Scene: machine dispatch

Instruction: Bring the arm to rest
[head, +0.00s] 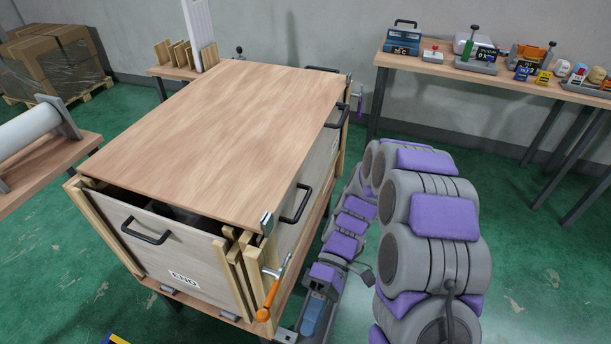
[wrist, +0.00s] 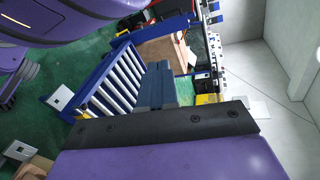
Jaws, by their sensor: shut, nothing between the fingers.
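My arm (head: 430,210), grey with purple pads, is folded to the right of the wooden crate in the head view. Its slimmer part slopes down beside the crate's right side toward the bottom edge. The fingertips are hard to make out there. In the wrist view my gripper (wrist: 157,66) shows as two dark fingers side by side beyond a black plate. It is shut and empty. A blue frame with pale rollers (wrist: 113,82) is behind the fingers in that view; I see no contact.
The wooden crate (head: 215,115) has black handles, an END label and an orange-handled clamp (head: 272,290) at its near right corner. A bench with tools (head: 455,68) stands at the back right. A roller table (head: 45,165) is at left. Green floor is open at right.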

